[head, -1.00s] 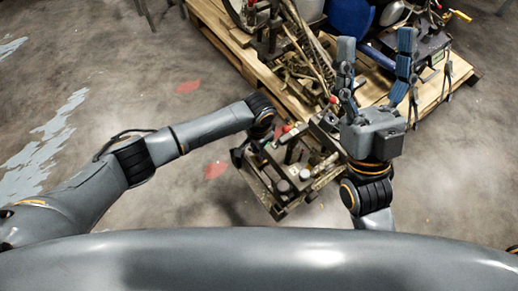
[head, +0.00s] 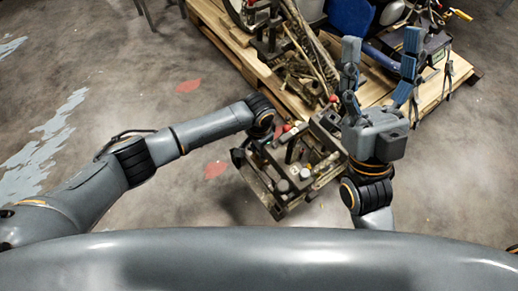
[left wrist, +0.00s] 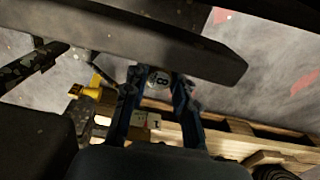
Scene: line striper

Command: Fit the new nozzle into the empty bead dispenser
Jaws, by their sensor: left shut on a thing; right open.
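My left gripper (left wrist: 158,74) shows in the left wrist view, its two blue fingers closed around a small pale round piece marked 8 (left wrist: 161,82). I cannot tell whether this piece is the new nozzle. In the head view the left fingers are hidden behind the line striper's dark frame (head: 277,184). My right gripper (head: 382,42) is open and empty, its blue fingers spread and pointing to the far side, right of the frame. I cannot pick out the empty bead dispenser with certainty.
A wooden pallet (head: 262,74) with machine parts lies at the far side. A dark bar (left wrist: 130,40) crosses close above the left fingers. A yellow fitting (left wrist: 93,86) and a white tag (left wrist: 153,121) are near them.

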